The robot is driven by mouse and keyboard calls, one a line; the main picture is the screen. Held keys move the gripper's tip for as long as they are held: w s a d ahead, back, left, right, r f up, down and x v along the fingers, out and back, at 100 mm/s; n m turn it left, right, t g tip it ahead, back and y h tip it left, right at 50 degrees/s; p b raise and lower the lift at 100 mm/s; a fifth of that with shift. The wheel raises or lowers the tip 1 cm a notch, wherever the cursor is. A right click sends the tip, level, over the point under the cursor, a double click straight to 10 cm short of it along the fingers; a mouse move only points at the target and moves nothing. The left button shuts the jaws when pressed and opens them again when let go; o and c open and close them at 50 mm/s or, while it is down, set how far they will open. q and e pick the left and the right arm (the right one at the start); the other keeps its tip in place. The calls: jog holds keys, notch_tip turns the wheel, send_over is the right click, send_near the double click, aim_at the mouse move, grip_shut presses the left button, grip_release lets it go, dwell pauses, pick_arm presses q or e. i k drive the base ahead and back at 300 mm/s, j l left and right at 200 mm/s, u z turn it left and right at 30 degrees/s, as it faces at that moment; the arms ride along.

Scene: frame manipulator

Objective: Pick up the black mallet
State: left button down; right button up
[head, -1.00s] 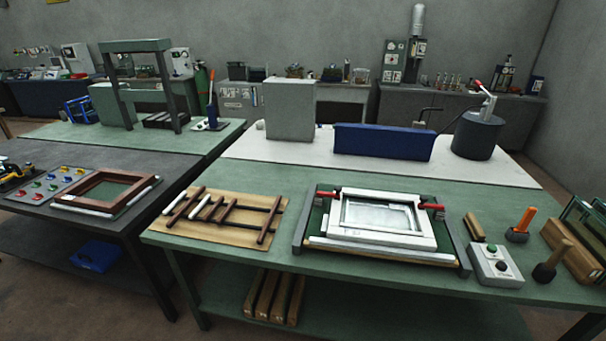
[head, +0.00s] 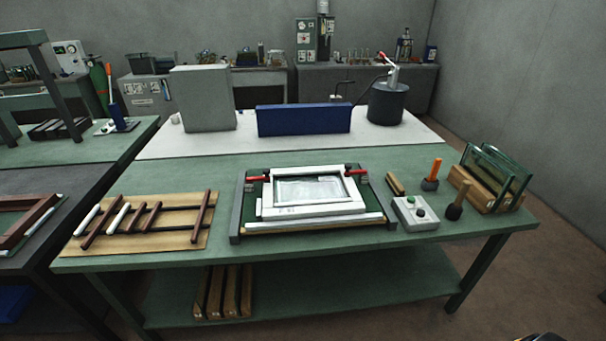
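The black mallet (head: 455,211) stands on its dark head near the right end of the green workbench, with its wooden handle pointing up and leaning slightly right. A second tool with an orange handle (head: 433,170) and a dark grey head stands just behind and to the left of it.
A control box (head: 414,213) with buttons sits left of the mallet. Glass panes in a wooden rack (head: 486,190) stand to its right. A white frame in a press fixture (head: 381,219) fills the bench middle. Wooden bars lie on a board (head: 190,240) at left.

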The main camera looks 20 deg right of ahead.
aim_at(454, 210)
jog(key=z, duration=1.95)
